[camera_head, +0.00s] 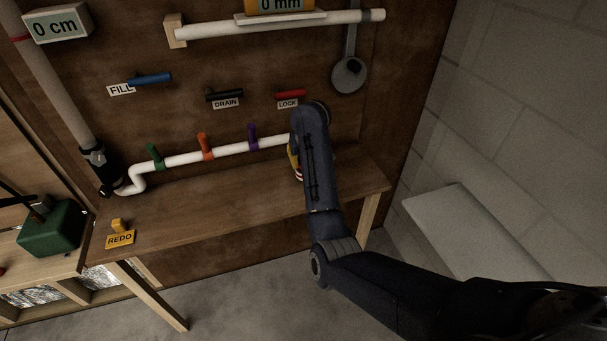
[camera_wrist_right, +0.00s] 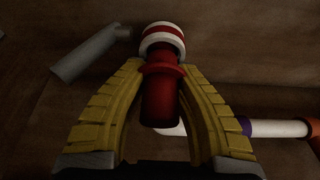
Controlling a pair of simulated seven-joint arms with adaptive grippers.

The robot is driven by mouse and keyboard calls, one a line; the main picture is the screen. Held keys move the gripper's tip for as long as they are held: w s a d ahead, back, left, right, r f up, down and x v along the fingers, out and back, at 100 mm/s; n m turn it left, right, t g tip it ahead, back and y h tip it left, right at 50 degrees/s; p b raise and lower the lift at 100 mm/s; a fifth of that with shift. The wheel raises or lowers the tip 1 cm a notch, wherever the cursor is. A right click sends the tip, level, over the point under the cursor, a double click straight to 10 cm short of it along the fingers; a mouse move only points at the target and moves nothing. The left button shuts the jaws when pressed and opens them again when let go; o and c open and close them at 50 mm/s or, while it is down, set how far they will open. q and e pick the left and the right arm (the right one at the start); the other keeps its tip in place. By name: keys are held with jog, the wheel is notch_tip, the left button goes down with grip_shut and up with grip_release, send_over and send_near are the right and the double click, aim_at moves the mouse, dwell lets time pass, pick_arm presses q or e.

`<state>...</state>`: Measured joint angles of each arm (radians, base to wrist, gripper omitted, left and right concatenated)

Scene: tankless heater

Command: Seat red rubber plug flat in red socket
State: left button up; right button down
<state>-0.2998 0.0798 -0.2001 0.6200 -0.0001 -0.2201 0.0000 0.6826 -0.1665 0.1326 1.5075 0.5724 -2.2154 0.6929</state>
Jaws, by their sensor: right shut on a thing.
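In the right wrist view the red rubber plug (camera_wrist_right: 160,100) is a dark red cylinder with a wider flange. It sits between the yellow fingers of my right gripper (camera_wrist_right: 164,82), which is shut on it. A white ring with red bands (camera_wrist_right: 162,36), which looks like the socket, lies just beyond the flange, in line with the plug. I cannot tell whether the two touch. In the head view my right gripper (camera_head: 295,157) is at the right end of the white pipe (camera_head: 190,156), mostly hidden by my arm. My left gripper is not in view.
Green, orange (camera_head: 205,143) and purple valve handles stand on the pipe. Blue, black and red (camera_head: 291,94) levers are on the wooden panel above. A grey ladle-like tool (camera_head: 349,74) hangs at right. A wooden bench (camera_head: 200,208) below is mostly clear, with a REDO button (camera_head: 120,238).

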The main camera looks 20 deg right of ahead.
jog(key=shift+f, duration=0.3)
dwell(1.4)
jog(key=shift+r, duration=0.3)
jog(key=shift+f, duration=0.45)
dwell(1.9)
jog(key=shift+r, duration=0.1)
jog(key=shift+a+r, duration=0.1)
jog(key=shift+r, duration=0.25)
dwell(0.9)
jog(key=shift+f, duration=0.55)
dwell(0.8)
jog(key=c, duration=1.1)
grip_release()
jog(key=shift+o, duration=0.2)
